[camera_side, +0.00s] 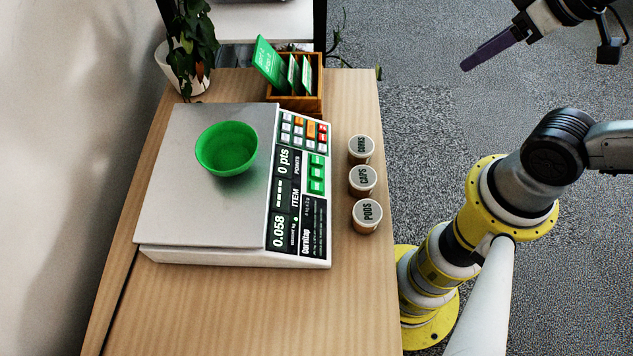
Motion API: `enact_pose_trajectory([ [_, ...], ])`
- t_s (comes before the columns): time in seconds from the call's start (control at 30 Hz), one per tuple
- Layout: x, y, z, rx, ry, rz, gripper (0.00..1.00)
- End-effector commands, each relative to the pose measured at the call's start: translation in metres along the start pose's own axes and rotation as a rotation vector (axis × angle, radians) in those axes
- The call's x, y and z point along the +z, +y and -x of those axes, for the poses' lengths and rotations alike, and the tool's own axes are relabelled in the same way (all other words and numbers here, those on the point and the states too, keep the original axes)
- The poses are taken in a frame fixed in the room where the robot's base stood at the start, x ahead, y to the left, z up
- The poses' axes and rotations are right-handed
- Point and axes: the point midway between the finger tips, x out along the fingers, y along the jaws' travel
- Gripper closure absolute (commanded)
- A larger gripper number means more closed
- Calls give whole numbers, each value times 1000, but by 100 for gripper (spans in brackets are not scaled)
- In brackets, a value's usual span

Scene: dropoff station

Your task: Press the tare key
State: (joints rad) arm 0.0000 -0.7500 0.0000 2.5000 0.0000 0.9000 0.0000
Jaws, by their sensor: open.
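The scale (204,255) stands on the wooden table, with its key panel along its right side. A green bowl (227,148) sits on its grey plate. The weight readout (279,231) shows 0.058 and another readout shows 0 pts. Small grey, orange and red keys (304,130) sit at the panel's far end, and green keys (317,172) sit nearer; their labels are too small to read, so I cannot tell which is the tare key. My gripper (466,67) is at the upper right, above the floor, well away from the scale. It is open, with purple fingers, and holds nothing visible.
Three lidded jars, CORKS (361,148), CAPS (362,180) and PODS (366,215), stand in a row right of the scale. A wooden box (297,103) with green cards and a potted plant (188,48) stand behind it. The front of the table (240,315) is clear.

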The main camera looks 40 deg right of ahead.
Motion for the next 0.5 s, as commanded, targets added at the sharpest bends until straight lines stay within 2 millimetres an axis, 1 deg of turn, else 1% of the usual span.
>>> enact_pose_trajectory([
  [0.27,0,0,0,0,0,0,50],
  [0.3,0,0,0,0,0,0,57],
  [0.37,0,0,0,0,0,0,68],
  [0.5,0,0,0,0,0,0,93],
])
